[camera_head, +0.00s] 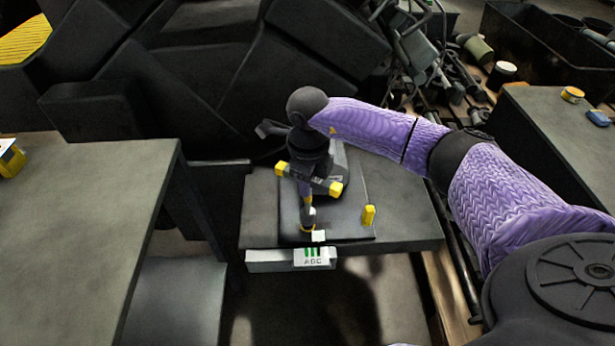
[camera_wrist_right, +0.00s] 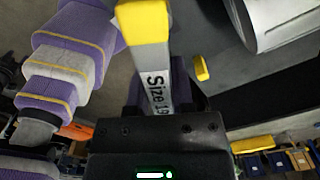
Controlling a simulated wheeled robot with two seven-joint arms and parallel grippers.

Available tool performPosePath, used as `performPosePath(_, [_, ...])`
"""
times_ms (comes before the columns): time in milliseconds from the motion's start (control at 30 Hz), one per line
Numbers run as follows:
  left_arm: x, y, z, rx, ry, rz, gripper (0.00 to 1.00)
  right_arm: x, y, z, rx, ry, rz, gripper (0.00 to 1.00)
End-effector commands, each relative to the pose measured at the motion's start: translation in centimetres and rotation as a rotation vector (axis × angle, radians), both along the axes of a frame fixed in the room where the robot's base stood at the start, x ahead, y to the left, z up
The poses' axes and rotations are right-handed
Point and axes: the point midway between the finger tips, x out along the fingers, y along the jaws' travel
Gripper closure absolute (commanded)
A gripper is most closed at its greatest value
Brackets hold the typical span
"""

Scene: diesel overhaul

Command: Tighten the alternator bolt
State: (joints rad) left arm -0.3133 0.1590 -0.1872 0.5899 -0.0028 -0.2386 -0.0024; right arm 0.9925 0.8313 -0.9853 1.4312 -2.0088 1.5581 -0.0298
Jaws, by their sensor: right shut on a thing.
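My right gripper (camera_head: 308,172) is over the small dark table, at the end of my purple arm. It is shut on a grey bar tool with yellow ends (camera_head: 334,188). In the right wrist view the tool (camera_wrist_right: 156,88) shows a "Size" label and a yellow end. A slim bluish, yellow and white piece (camera_head: 307,208) stands below the gripper; whether it joins the tool I cannot tell. A grey rounded body (camera_head: 337,165), perhaps the alternator, sits behind the gripper and is partly hidden. The bolt cannot be made out clearly. My left gripper is not in view.
A yellow peg (camera_head: 369,215) stands on the plate of the small table (camera_head: 410,225). A label (camera_head: 314,257) is on its front edge. A larger grey table (camera_head: 75,220) is at left, another at right (camera_head: 565,140). Dark machinery fills the back.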

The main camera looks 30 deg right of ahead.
Motion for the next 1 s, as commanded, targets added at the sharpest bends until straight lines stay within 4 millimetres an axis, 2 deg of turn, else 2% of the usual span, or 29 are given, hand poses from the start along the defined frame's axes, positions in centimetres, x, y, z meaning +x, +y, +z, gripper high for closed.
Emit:
performPosePath(333, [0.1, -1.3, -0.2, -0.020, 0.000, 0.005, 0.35, 0.0, 0.0, -0.2, 0.000, -0.002, -0.003, 1.00])
performPosePath(767, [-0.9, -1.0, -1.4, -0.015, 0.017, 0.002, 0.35, 0.0, 0.0, -2.3, 0.001, -0.002, -0.003, 1.00])
performPosePath(833, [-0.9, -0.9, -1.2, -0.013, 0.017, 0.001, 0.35, 0.0, 0.0, -2.1, 0.001, -0.003, -0.006, 1.00])
performPosePath(900, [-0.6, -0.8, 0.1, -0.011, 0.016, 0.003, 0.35, 0.0, 0.0, -1.5, 0.001, -0.002, -0.139, 1.00])
performPosePath(1000, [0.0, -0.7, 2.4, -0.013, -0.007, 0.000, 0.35, 0.0, 0.1, -1.0, 0.002, -0.001, -0.478, 1.00])
